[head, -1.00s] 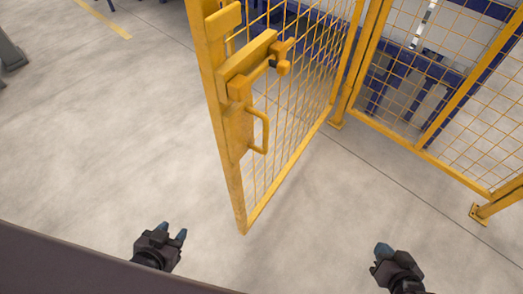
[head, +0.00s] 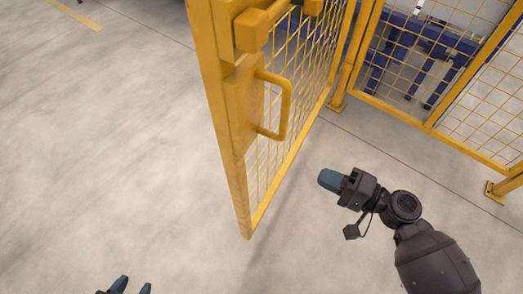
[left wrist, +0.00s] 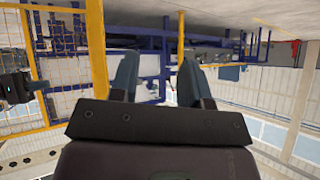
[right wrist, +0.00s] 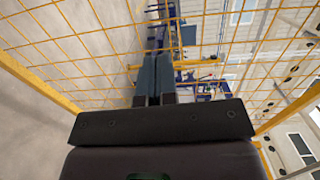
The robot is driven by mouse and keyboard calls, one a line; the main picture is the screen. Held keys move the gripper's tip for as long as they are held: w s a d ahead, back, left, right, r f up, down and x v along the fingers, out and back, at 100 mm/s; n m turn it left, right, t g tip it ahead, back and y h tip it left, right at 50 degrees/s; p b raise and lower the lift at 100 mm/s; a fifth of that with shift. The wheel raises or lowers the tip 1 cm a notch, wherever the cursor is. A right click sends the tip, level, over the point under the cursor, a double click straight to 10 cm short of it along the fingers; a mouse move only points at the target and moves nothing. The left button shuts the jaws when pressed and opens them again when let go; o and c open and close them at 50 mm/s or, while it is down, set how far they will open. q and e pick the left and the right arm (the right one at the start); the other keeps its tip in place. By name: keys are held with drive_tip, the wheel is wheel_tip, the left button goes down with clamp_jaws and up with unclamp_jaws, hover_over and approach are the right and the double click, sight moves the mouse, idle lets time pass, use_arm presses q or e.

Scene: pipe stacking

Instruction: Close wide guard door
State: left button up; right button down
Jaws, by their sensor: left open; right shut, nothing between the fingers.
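The wide guard door (head: 243,170) is a yellow mesh door standing ajar in the middle of the head view. Its yellow handle (head: 284,112) is a loop on the near face, below a latch block (head: 252,30). My right gripper (head: 328,180) is shut and empty, right of the door's lower part and apart from the handle; its fingers also show together in the right wrist view (right wrist: 154,75), in front of yellow mesh. My left gripper (head: 132,287) is open and empty at the bottom edge, left of the door; it also shows in the left wrist view (left wrist: 160,80).
A fixed yellow mesh fence (head: 440,70) stands at the right, with a post foot (head: 496,192) on the floor. Blue framed equipment (head: 410,50) is behind it. The grey floor (head: 110,150) left of the door is clear.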

approach(261, 147)
drive_tip(key=shift+y, duration=0.3)
drive_tip(key=x, duration=0.5)
drive_tip(key=f+x, duration=0.1)
drive_tip(key=x, duration=0.1)
drive_tip(key=shift+w+a, duration=0.15)
drive_tip(key=shift+w, duration=0.2)
